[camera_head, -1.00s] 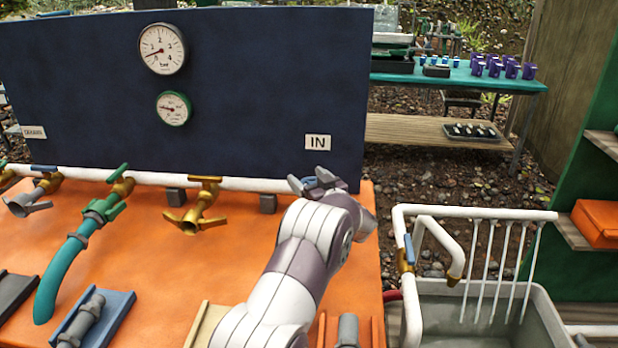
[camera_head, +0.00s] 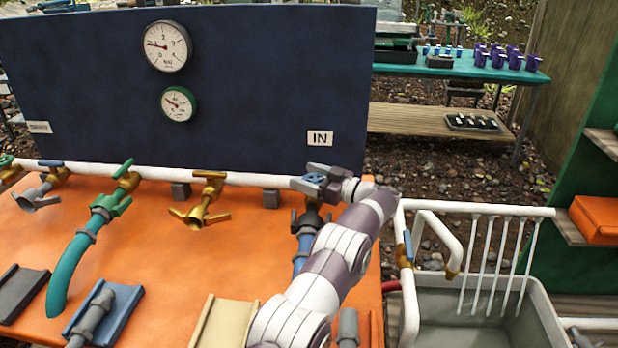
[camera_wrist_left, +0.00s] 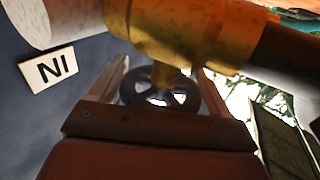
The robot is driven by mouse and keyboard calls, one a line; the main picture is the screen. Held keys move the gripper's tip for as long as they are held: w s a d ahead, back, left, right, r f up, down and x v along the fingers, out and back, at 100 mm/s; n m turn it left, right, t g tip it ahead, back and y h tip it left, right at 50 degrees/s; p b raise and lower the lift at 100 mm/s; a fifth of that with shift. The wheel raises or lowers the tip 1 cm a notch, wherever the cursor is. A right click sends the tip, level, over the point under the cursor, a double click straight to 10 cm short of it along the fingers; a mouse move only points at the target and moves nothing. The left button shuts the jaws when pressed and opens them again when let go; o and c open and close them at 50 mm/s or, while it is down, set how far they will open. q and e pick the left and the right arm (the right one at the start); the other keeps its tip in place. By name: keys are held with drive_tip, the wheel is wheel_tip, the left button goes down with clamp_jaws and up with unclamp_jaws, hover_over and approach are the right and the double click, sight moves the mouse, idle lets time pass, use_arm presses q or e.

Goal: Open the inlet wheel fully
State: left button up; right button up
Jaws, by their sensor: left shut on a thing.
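The inlet wheel (camera_head: 314,178) shows as a small blue piece between my fingers, below the white IN label (camera_head: 320,138) on the dark blue panel. In the left wrist view it is a dark spoked wheel (camera_wrist_left: 160,92) on the stem of a brass valve body (camera_wrist_left: 170,35). My left gripper (camera_head: 318,184) is shut on the wheel, one finger on each side of its rim in the left wrist view. The arm hides part of the valve in the head view. My right gripper is not in view.
An upper gauge (camera_head: 167,46) and a smaller green-rimmed gauge (camera_head: 179,103) sit on the panel (camera_head: 270,70). Other taps, such as a brass one (camera_head: 203,200), line the white pipe to the left. A grey basin (camera_head: 480,310) with a white pipe rack stands at right.

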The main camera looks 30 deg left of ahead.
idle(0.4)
use_arm(q)
drive_tip(key=o, duration=1)
drive_tip(key=shift+c, duration=0.2)
drive_tip(key=d, duration=1.2)
drive_tip(key=shift+w, duration=0.2)
